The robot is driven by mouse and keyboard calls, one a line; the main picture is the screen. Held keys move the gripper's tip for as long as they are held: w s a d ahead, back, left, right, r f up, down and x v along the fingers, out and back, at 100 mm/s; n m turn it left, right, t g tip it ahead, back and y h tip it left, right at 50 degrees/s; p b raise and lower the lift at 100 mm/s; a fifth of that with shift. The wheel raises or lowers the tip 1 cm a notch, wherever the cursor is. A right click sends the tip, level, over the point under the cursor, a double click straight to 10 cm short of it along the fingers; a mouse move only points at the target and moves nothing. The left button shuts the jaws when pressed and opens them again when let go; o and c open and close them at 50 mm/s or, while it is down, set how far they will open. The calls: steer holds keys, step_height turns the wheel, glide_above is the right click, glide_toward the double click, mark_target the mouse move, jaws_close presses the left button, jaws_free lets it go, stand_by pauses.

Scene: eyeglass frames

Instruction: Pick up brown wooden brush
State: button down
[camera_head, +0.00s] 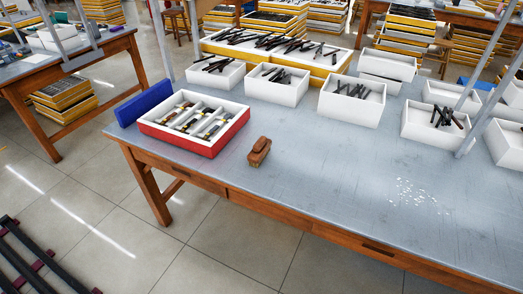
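The brown wooden brush (259,151) lies on the grey tabletop (320,170), near the table's front edge on its left part. It has a brown wooden back and a paler lower side. It stands apart from the other things, just right of the red and white tray. My gripper is not in this view.
A red and white tray (184,148) with several eyeglass parts and a blue block (144,103) sit left of the brush. White bins (277,97) with dark frames line the back. Small white bits (412,190) lie at right. The front middle is clear.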

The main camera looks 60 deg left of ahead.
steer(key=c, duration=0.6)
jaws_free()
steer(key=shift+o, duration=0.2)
